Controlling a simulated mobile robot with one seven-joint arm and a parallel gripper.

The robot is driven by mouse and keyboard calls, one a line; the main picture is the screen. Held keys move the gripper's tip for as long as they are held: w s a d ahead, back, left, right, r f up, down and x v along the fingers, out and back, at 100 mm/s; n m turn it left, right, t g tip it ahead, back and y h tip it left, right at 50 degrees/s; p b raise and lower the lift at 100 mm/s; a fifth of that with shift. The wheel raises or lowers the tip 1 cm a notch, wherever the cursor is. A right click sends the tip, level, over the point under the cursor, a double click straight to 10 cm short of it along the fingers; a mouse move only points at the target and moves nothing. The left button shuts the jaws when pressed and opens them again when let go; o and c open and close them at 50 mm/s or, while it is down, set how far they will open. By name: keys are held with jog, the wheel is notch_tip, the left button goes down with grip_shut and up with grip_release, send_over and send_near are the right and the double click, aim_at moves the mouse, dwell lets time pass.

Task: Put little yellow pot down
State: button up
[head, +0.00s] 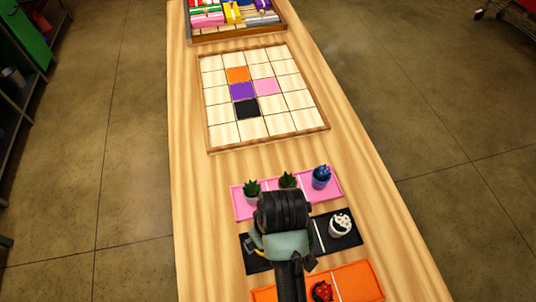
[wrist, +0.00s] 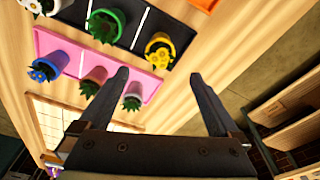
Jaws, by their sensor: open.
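The little yellow pot (wrist: 158,53) stands on the black tray (wrist: 125,22) in the wrist view, in an end compartment past a white divider. In the head view only a yellow bit (head: 256,240) shows at the tray's left end, beside my arm. My gripper (wrist: 161,75) is open, with nothing between its two dark fingers. The pot is beyond the fingertips and apart from them. In the head view my wrist covers the middle of the black tray (head: 320,236) and hides the fingers.
A green pot (wrist: 106,22) stands beside the yellow one. The pink tray (head: 330,196) holds several potted plants, including a blue pot (head: 321,180). A white pot (head: 341,226) is on the black tray's right. The orange tray (head: 358,283) bears a red pot (head: 321,292). A grid board (head: 215,80) lies beyond.

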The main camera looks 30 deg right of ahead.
jog(key=shift+s+r, duration=0.15)
jog(key=shift+r, duration=0.6)
jog(key=w+r+t+h, duration=0.2)
jog(key=w+r+t, duration=0.5)
jog(key=w+r, duration=0.75)
jog(key=w+a+r+t, duration=0.1)
jog(key=w+r+t, duration=0.15)
jog(key=r, duration=0.55)
jog(key=w+a+r+t, duration=0.1)
jog(key=w+r+t, duration=0.15)
jog(key=r, duration=0.55)
jog(key=s+a+r+m+t, duration=0.1)
jog(key=a+r+t, duration=0.15)
jog(key=r, duration=0.55)
jog(key=s+a+r+t, duration=0.15)
jog(key=r+t, duration=0.25)
jog(key=r, duration=0.4)
jog(key=s+a+r+t+y, duration=0.1)
jog(key=s+a+r+t, duration=0.1)
jog(key=s+r, duration=0.3)
jog(key=s+a+r+t, duration=0.3)
jog(key=s+r+t, duration=0.1)
jog(key=r, duration=0.7)
jog(key=shift+s+r+t+y, duration=0.35)
jog(key=shift+t+y, duration=0.05)
jog(key=shift+t, duration=0.15)
